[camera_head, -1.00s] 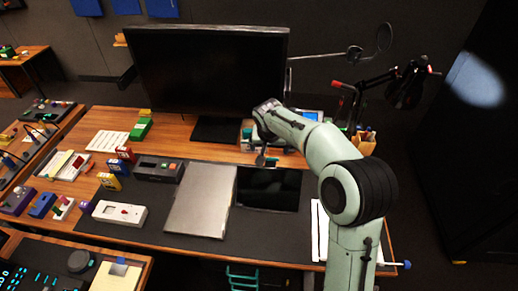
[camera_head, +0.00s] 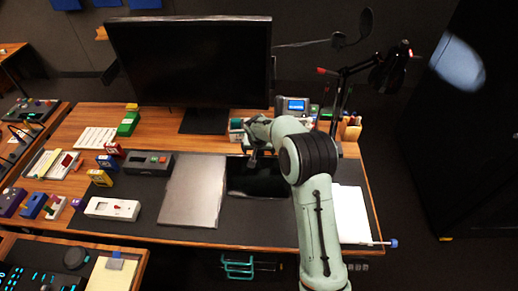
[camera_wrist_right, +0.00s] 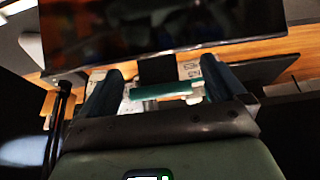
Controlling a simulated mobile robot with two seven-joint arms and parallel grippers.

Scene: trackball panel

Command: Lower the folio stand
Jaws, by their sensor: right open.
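A flat grey panel (camera_head: 193,190) lies on the dark desk mat, with a glossy black panel (camera_head: 262,183) just right of it. These may be the folio and its stand, but I cannot tell which part is the stand. My right gripper (camera_head: 255,158) is over the back edge of the black panel, partly hidden by my own arm. In the right wrist view the gripper (camera_wrist_right: 163,85) has its two dark fingers wide apart. A teal bar (camera_wrist_right: 160,90) shows between them, and I cannot tell its distance. My left gripper is not in view.
A large monitor (camera_head: 190,62) stands behind. A grey device (camera_head: 147,163), a white box (camera_head: 112,208) and several small coloured boxes stand left. White paper (camera_head: 350,213) lies right, and a desk lamp (camera_head: 390,68) stands at the back right. The mat's front strip is clear.

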